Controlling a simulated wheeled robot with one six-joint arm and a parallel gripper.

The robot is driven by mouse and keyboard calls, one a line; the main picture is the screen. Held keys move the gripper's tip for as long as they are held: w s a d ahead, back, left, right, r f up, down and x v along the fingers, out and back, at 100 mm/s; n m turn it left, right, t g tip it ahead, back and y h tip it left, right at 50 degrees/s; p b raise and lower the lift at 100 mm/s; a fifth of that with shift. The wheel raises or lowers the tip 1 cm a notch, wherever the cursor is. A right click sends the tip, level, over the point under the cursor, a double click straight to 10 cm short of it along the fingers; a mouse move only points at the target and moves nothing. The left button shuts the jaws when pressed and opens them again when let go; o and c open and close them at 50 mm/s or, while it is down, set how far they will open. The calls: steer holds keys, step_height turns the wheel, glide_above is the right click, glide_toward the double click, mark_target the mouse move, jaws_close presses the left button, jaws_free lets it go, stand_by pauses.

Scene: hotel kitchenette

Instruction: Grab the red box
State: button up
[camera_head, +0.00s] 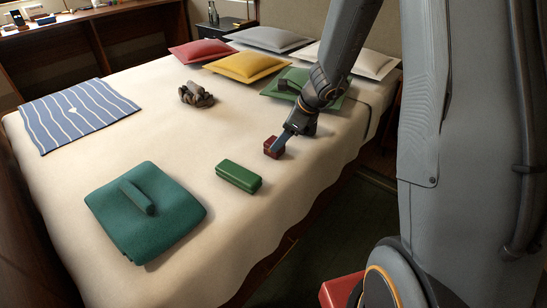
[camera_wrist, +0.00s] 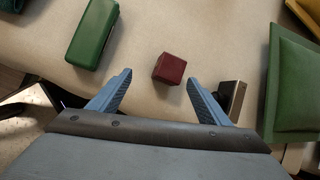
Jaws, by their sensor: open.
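A small dark red box (camera_head: 272,148) sits on the bed's cream cover, near its right edge. In the wrist view the red box (camera_wrist: 169,68) lies ahead of my fingertips, roughly centred between them. Whether a finger touches the box, I cannot tell.
A green box (camera_head: 239,177) lies on the bed, left of the red box. A folded teal blanket (camera_head: 172,222) lies at the front, a striped cloth (camera_head: 75,114) at the left. A green pillow (camera_wrist: 296,85) is close on the right.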

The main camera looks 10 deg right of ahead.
mark_target(268, 142)
steer(key=w+f, duration=0.2)
steer(key=w+a+f+m+b, duration=0.1)
steer(key=w+f, duration=0.1)
steer(key=f, duration=0.1)
steer(key=w+f+m+b, duration=0.1)
steer(key=w+f, duration=0.1)
steer(key=f, duration=0.1)
steer(key=shift+a, duration=0.2)
steer(key=c, duration=1.3)
